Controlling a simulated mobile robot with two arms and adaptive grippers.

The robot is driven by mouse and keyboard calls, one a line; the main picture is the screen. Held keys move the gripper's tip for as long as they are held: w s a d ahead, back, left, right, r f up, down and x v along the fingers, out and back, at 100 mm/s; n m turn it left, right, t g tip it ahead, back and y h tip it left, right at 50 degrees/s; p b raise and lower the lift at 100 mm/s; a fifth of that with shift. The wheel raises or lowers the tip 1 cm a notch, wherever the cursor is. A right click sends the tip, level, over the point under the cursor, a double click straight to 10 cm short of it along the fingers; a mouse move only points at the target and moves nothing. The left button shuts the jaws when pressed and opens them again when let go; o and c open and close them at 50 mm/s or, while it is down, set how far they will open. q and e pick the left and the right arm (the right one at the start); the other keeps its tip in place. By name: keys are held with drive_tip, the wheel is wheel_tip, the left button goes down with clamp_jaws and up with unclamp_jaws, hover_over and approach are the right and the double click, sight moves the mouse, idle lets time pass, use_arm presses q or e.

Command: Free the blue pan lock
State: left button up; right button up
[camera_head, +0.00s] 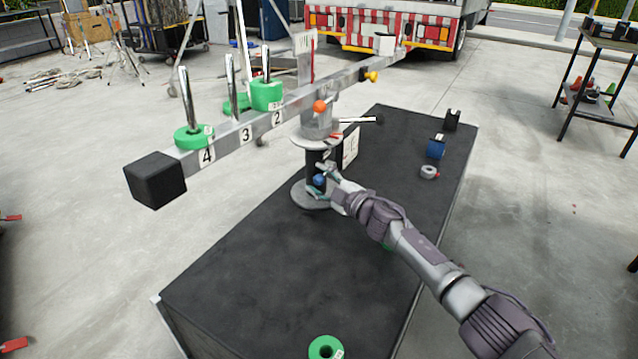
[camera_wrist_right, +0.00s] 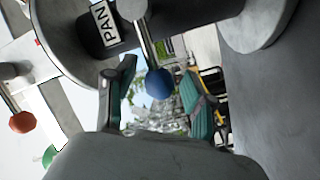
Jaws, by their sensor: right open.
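The blue pan lock is a blue ball knob (camera_head: 319,180) on a short metal rod, low on the dark column (camera_head: 313,160) under the beam. In the right wrist view the blue knob (camera_wrist_right: 159,84) lies between the fingers, with the PAN label (camera_wrist_right: 104,23) beside its rod. My right gripper (camera_head: 322,181) is open at the knob, one finger on each side. In the wrist view, the right gripper (camera_wrist_right: 158,75) shows no clear finger contact with the knob. My left gripper is not in view.
Above is a long beam (camera_head: 330,91) with a black block (camera_head: 155,180), green weights (camera_head: 267,95) and an orange knob (camera_head: 320,106). The black bench top (camera_head: 260,270) carries a green ring (camera_head: 326,347), a grey ring (camera_head: 429,172) and a blue piece (camera_head: 436,149). Its front left is clear.

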drive_tip(key=shift+w+a, duration=0.1)
drive_tip(key=shift+w, duration=0.05)
drive_tip(key=c, duration=1)
clamp_jaws()
